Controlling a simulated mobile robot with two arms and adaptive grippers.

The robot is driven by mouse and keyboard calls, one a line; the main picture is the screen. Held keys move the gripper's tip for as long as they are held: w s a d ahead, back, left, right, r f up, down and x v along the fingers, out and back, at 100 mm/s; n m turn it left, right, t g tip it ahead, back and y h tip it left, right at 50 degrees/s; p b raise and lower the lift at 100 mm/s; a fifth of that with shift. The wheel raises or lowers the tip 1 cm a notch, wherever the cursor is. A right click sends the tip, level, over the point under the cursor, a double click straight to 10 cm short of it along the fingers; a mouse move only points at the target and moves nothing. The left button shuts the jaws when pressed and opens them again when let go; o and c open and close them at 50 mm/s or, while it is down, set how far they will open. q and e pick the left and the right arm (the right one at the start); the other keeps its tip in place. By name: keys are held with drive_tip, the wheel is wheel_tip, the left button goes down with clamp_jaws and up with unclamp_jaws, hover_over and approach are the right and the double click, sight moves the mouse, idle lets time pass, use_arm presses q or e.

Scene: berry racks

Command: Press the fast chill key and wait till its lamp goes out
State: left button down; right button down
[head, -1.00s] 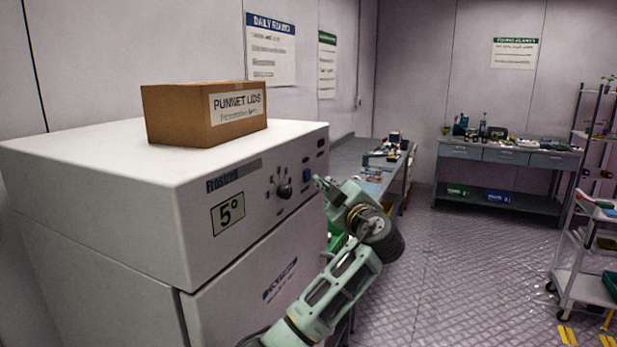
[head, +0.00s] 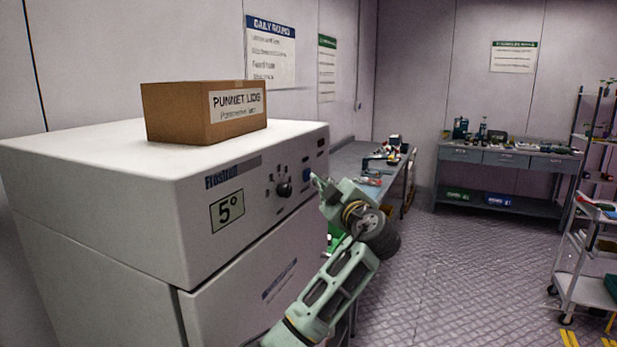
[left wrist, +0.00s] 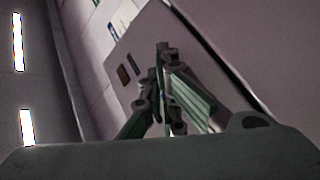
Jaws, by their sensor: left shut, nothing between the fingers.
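The white chiller cabinet (head: 90,165) stands at the left in the head view, with a display (head: 227,211) reading 5° and a black knob (head: 284,190). A small blue key (head: 306,174) is at the right end of its front panel; its label is too small to read. My left gripper (head: 315,179) is shut and empty, its tip right at or just beside the blue key. I cannot tell whether it touches. In the left wrist view the closed fingers (left wrist: 165,50) point at the panel and hide part of it. No lit lamp can be made out. My right gripper is not in view.
A cardboard box (head: 205,113) labelled punnet lids sits on the cabinet. A grey bench (head: 350,158) stands behind it along the wall. A drawer table (head: 506,157) is at the back, and a white cart (head: 585,289) at the right. The middle floor is clear.

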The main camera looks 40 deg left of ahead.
use_arm(q)
drive_tip(key=shift+s+a+b, duration=0.1)
drive_tip(key=shift+a+b, duration=0.25)
drive_tip(key=shift+a, duration=0.1)
idle(0.3)
drive_tip(key=shift+d, duration=0.1)
drive_tip(key=shift+w+d+b, duration=0.2)
drive_tip(key=shift+d+b, duration=0.45)
drive_tip(key=shift+d, duration=0.1)
drive_tip(key=shift+w+d+b, duration=0.2)
drive_tip(key=shift+d+b, duration=0.2)
drive_tip(key=shift+d, duration=0.4)
drive_tip(key=shift+w+d+b, duration=0.2)
drive_tip(key=shift+d+b, duration=0.25)
drive_tip(key=shift+d, duration=0.4)
drive_tip(key=shift+w+d+b, duration=0.2)
drive_tip(key=shift+d+b, duration=0.2)
drive_tip(key=shift+d, duration=0.4)
